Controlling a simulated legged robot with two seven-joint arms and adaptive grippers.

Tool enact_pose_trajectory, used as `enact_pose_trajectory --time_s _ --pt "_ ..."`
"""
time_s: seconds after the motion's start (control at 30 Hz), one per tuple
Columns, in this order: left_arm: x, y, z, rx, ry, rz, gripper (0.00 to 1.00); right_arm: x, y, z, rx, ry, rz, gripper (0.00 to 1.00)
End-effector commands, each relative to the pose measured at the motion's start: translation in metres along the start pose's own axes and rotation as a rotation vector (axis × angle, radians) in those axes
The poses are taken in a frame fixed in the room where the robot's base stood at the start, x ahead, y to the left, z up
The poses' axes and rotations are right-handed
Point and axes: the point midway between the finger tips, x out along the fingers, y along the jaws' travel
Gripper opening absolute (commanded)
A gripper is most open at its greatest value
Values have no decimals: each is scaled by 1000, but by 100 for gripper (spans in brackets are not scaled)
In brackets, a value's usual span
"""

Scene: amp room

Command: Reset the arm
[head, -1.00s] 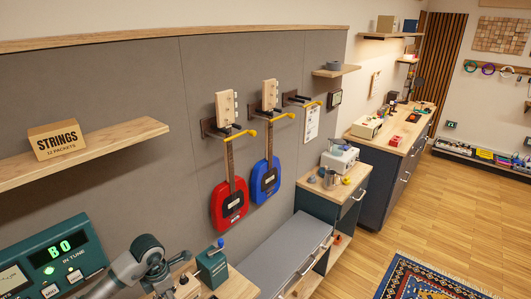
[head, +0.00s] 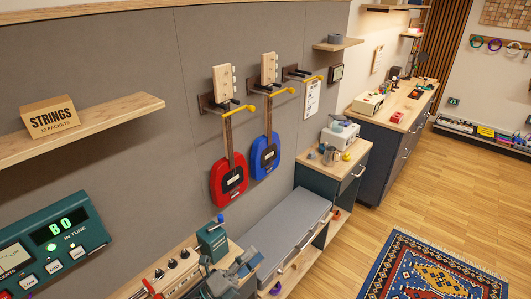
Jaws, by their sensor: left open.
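My left gripper (head: 246,264) shows at the bottom of the head view, low and right at the end of the wooden bench (head: 150,272). Its grey fingers are open, and I see nothing between them. Most of my left arm is below the picture edge. My right gripper is not in view.
A green tuner reading B0 (head: 62,235) is at the lower left. A green device with a blue knob (head: 212,240) stands close behind my gripper. A grey-topped bench (head: 285,228) is to the right. A red guitar (head: 228,182) and a blue guitar (head: 264,156) hang on the wall.

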Motion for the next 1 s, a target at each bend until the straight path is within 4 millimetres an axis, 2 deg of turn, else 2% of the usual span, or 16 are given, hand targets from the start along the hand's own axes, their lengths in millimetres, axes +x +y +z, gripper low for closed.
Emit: enact_pose_trajectory --time_s 0.07,0.13,0.17,0.2,0.27,0.3,0.4,0.5,0.6,0.73,0.9,0.93,1.0 --pt "-27 9 33 -213 -283 -25 50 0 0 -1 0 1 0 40" --pt "-64 28 61 -398 -543 -14 50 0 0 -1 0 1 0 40" --pt "-84 41 69 -480 -654 1 50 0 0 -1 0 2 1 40" --pt "-112 59 76 -583 -797 28 50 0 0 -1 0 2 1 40" --pt "-155 87 78 -720 -991 81 50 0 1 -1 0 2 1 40" --pt "-184 104 72 -805 -1109 123 50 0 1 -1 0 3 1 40" --pt "-247 141 46 -986 -1359 240 50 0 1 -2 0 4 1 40" --pt "-295 163 12 -1119 -1542 352 50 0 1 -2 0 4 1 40" --pt "-330 175 -21 -1221 -1677 453 50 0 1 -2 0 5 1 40" --pt "-366 181 -62 -1324 -1815 575 50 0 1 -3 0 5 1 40" --pt "-402 179 -115 -1439 -1959 733 50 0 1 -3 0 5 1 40" --pt "-406 182 -121 -1450 -1976 754 50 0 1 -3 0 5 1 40" --pt "-412 208 -116 -1442 -1977 759 50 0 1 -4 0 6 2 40"
